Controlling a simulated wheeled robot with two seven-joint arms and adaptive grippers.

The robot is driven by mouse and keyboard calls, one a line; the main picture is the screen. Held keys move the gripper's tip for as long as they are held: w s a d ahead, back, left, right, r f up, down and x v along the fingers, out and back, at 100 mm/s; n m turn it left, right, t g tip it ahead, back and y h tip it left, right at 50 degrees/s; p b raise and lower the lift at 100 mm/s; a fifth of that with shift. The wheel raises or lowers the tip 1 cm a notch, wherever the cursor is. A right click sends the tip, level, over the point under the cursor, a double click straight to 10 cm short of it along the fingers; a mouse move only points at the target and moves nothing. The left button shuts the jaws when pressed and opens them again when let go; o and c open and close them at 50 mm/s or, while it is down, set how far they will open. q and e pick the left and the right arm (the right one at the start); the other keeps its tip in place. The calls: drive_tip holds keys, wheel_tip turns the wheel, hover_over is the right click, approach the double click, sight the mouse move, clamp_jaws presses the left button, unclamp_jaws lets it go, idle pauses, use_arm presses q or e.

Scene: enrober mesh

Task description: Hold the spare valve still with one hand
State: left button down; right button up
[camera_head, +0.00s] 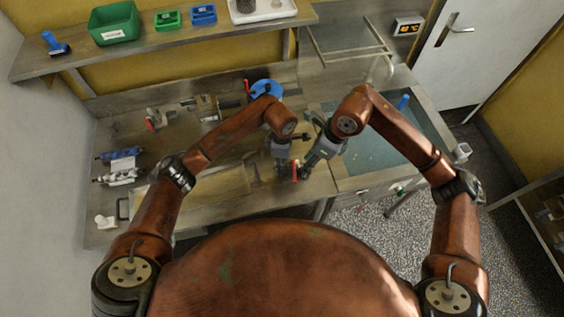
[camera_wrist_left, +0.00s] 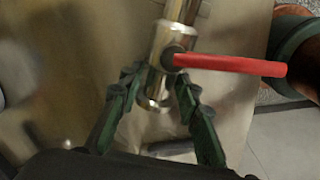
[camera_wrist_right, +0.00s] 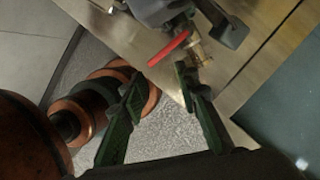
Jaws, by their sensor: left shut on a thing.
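The spare valve has a shiny metal body with a red lever. In the left wrist view the valve body (camera_wrist_left: 158,48) runs down between the fingers of my left gripper (camera_wrist_left: 158,92), which is shut on its lower end. The red lever (camera_wrist_left: 230,65) points right there. In the head view the red lever (camera_head: 295,171) shows between my left gripper (camera_head: 282,172) and my right gripper (camera_head: 303,174). In the right wrist view the valve (camera_wrist_right: 198,52) and its lever (camera_wrist_right: 170,48) lie beyond the fingertips of my right gripper (camera_wrist_right: 158,84), which is open and empty.
The workbench (camera_head: 240,205) carries several metal fittings at the left and a blue disc (camera_head: 266,89) at the back. A shelf (camera_head: 190,45) above holds a green bin (camera_head: 115,22) and smaller bins. A blue-green recessed surface (camera_head: 370,150) lies to the right.

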drive_tip(key=shift+c, duration=0.4)
drive_tip(key=shift+c, duration=0.8)
drive_tip(key=shift+s+f+m+y, duration=0.2)
drive_tip(key=shift+m+y, duration=0.1)
drive_tip(key=shift+m, duration=0.9)
drive_tip(key=c, duration=0.3)
drive_tip(key=m, duration=0.2)
drive_tip(key=m+g+y, duration=0.1)
drive_tip(key=m, duration=0.1)
drive_tip(key=shift+s+a+f, duration=0.1)
drive_tip(key=shift+s+f, duration=0.1)
clamp_jaws()
drive_tip(key=m+y, duration=0.1)
drive_tip(key=m, duration=0.7)
drive_tip(key=w+d+m+y, duration=0.1)
drive_tip(key=m+y, duration=0.1)
drive_tip(key=m, duration=0.6)
drive_tip(key=m+y, duration=0.2)
drive_tip(key=m, duration=0.6)
drive_tip(key=shift+w+d+r+m, duration=0.15)
drive_tip(key=shift+w+r+m, duration=0.15)
drive_tip(key=shift+m, duration=0.1)
